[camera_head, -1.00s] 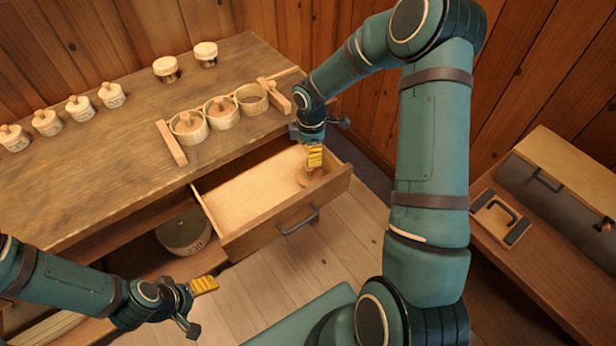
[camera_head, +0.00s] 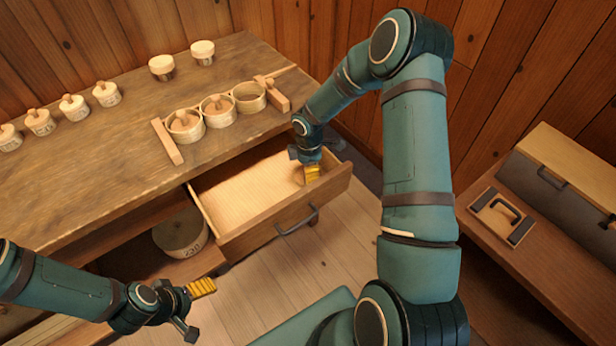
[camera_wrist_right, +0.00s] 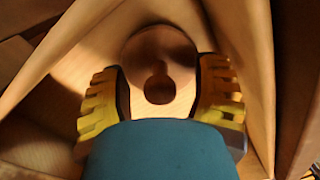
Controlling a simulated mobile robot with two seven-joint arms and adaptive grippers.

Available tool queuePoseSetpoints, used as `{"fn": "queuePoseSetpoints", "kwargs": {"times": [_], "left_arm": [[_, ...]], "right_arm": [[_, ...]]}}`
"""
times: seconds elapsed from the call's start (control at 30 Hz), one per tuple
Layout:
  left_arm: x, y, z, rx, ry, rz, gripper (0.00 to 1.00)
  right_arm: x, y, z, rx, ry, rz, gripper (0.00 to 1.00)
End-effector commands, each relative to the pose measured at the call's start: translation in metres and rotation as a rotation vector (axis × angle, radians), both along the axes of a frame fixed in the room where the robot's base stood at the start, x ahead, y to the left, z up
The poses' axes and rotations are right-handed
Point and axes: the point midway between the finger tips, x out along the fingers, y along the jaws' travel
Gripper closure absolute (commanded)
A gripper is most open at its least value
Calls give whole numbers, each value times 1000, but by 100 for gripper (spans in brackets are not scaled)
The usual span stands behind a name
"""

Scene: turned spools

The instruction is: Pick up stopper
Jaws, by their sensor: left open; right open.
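The wooden stopper (camera_wrist_right: 160,88), a round disc with a small knob, lies in the open drawer (camera_head: 243,242). It fills the middle of the right wrist view; in the head view only an edge of it (camera_head: 298,175) shows beside my right gripper. My right gripper (camera_head: 312,173) is down inside the drawer at its right end. In the right wrist view its yellow fingers (camera_wrist_right: 160,98) are open, one on each side of the knob, with gaps visible. My left gripper (camera_head: 197,305) is open and empty in front of the cabinet, low at the left.
The workbench (camera_head: 110,165) carries a row of three round containers (camera_head: 217,109), one without a lid, between wooden end blocks, and several small lidded jars (camera_head: 74,107). A side bench (camera_head: 540,270) with a handled block (camera_head: 501,215) stands right.

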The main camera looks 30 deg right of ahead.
Motion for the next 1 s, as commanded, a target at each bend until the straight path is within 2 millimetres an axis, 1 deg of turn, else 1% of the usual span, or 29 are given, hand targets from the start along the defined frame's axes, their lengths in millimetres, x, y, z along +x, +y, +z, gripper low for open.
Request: {"fn": "queuePoseSetpoints", "kwargs": {"times": [0.03,0.07,0.1,0.17,0.2,0.23,0.77,0.87,1.0], "left_arm": [[0,0,0,0,0,0,21],[0,0,0,0,0,0,21],[0,0,0,0,0,0,21],[0,0,0,0,0,0,21],[0,0,0,0,0,0,21],[0,0,0,0,0,0,21],[0,0,1,0,0,0,21],[-1,0,4,0,1,0,21],[-2,0,11,-1,4,0,21]], "right_arm": [[0,0,0,0,0,0,35],[0,0,0,0,0,0,46],[0,0,1,0,0,0,60],[0,0,1,0,0,0,81],[0,0,1,0,0,0,95],[0,0,1,0,0,0,100],[0,0,3,0,-1,0,100],[1,0,13,0,-3,-1,100],[1,-1,39,-1,-4,0,100]]}}
